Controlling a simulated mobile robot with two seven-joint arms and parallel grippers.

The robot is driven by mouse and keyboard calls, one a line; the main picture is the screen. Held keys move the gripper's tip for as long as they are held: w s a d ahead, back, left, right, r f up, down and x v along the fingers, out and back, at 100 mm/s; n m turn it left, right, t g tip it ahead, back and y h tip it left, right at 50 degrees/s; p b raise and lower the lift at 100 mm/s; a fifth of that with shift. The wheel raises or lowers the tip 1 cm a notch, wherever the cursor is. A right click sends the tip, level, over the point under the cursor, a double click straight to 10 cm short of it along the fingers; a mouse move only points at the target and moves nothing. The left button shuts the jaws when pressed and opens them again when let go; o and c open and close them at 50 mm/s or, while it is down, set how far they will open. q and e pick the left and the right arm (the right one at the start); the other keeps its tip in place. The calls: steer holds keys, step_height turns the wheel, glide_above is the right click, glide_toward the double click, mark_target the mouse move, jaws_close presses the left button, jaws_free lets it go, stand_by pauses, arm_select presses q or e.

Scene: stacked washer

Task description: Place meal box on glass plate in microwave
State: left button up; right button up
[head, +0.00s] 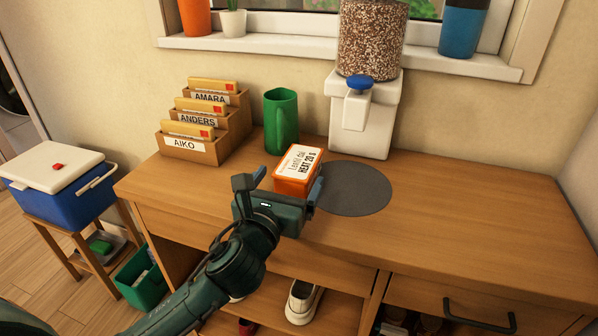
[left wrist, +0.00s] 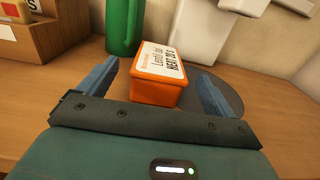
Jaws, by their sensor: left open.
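The orange meal box (head: 299,170) has a white label reading "Lentil dal HEAT 20 s" and sits on the wooden sideboard, beside the left part of a round grey mat (head: 354,190). In the left wrist view the box (left wrist: 157,92) lies between the two spread blue fingers. My left gripper (head: 285,182) is open around the near end of the box; I cannot tell whether a finger touches it. No microwave or glass plate is in view. My right gripper is not in view.
A green mug (head: 281,122) stands close behind the box. A white grain dispenser (head: 364,115) stands behind the mat, and a labelled wooden rack (head: 206,130) is at the left. The sideboard's right half (head: 480,225) is clear. A blue cooler (head: 62,186) stands on a stool at far left.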

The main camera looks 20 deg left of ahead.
mark_target(294, 169)
arm_select(q)
steer(key=w, duration=0.4)
steer(key=shift+w, duration=0.2)
steer(key=shift+c, duration=0.3)
steer(key=shift+c, duration=0.7)
steer(key=c, duration=1.1)
steer(key=shift+r, duration=0.15)
